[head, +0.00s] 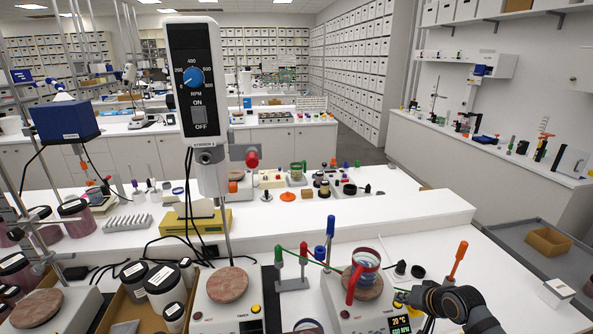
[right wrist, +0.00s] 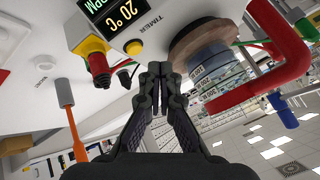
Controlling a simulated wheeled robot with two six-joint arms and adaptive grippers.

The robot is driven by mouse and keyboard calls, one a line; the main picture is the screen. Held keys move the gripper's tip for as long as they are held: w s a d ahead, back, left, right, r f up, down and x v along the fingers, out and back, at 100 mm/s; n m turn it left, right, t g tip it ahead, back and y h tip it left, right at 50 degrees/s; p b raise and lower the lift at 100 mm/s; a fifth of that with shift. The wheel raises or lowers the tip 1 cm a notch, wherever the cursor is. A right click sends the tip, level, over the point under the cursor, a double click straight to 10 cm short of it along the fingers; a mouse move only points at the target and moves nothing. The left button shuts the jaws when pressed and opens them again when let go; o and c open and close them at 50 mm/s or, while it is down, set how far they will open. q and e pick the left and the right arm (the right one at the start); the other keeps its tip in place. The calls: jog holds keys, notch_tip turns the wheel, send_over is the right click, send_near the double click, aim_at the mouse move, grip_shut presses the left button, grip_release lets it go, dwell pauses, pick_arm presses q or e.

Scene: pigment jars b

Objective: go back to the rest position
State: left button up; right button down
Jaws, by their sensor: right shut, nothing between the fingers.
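My right gripper (head: 403,297) comes in from the lower right in the head view, just right of a hot plate (head: 350,316) with a lit display. Its fingers are closed together and empty. In the right wrist view the fingertips (right wrist: 157,72) meet in front of the hot plate's display and knobs, apart from the glass vessel. The glass vessel (head: 367,261), with a red handle, stands on the hot plate's round brown top. The red handle (right wrist: 290,60) is large at the right of the wrist view. My left gripper is not in view.
An orange-handled tool (head: 459,258) stands upright close behind my right arm. Red, green and blue-capped posts (head: 304,253) stand left of the vessel. A stirrer motor (head: 196,80) hangs over another hot plate (head: 227,286). The white counter (head: 520,300) right of my arm is mostly clear.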

jog(key=s+a+f+n+g, duration=0.2)
jog(key=s+a+f+n, duration=0.25)
jog(key=s+a, duration=0.55)
jog(key=s+a+r+n+g+h, duration=0.1)
jog(key=s+r+n+g+h, duration=0.15)
jog(key=s, duration=1.15)
jog(key=s+d+f+g+b, duration=0.15)
jog(key=f+b, duration=0.25)
jog(key=f, duration=1.4)
jog(key=s+d+f+b, duration=0.1)
jog(key=s+f+b, duration=0.15)
jog(key=f, duration=1.55)
jog(key=s+d+f+m+g+b, duration=0.1)
jog(key=s+f+b, duration=0.4)
jog(key=s+f, duration=1.2)
notch_tip(320, 180, down, 3)
jog(key=shift+s+d+r, duration=0.2)
jog(key=shift+s, duration=0.2)
